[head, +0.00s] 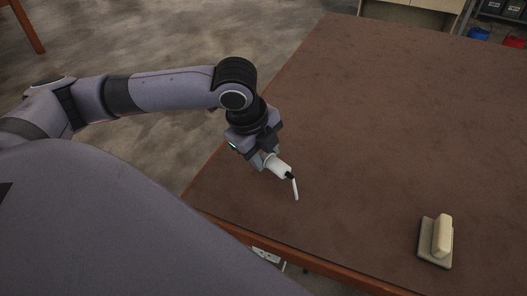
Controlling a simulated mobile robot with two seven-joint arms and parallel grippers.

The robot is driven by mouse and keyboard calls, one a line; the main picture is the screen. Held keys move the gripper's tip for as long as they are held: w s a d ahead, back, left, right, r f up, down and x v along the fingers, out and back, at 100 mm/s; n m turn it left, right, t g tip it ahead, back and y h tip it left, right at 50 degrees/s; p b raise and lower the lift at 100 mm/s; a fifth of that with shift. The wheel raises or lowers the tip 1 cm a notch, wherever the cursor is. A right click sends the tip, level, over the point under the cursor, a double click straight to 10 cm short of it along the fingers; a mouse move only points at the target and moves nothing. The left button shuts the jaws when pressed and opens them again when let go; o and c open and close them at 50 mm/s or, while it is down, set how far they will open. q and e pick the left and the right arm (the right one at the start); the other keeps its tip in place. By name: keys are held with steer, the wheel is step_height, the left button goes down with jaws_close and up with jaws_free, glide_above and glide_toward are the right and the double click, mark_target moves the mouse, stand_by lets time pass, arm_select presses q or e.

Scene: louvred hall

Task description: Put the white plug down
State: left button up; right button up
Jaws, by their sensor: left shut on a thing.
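The white plug (280,168) is a small white body with a dark collar and a thin white stem at its lower right end. My left gripper (268,160) is shut on it, over the near left part of the brown table (400,110). The plug is tilted, its stem pointing down and to the right. I cannot tell whether the stem touches the tabletop. The gripper's fingers are partly hidden by the wrist. My right gripper is not in view.
A beige block on a flat base (434,252) stands at the table's near right. The rest of the tabletop is clear. A pale cabinet (415,8) stands beyond the far edge, with blue and red bins (479,34) on the floor to its right.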

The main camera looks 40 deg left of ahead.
arm_select(q)
steer(key=shift+f, duration=0.15)
steer(key=shift+f, duration=0.45)
steer(key=o, duration=1)
steer(key=shift+o, duration=0.2)
steer(key=shift+r, duration=0.1)
steer(key=shift+r, duration=0.3)
steer(key=p+v, duration=0.3)
steer(key=v, duration=0.9)
steer(key=shift+r, duration=0.25)
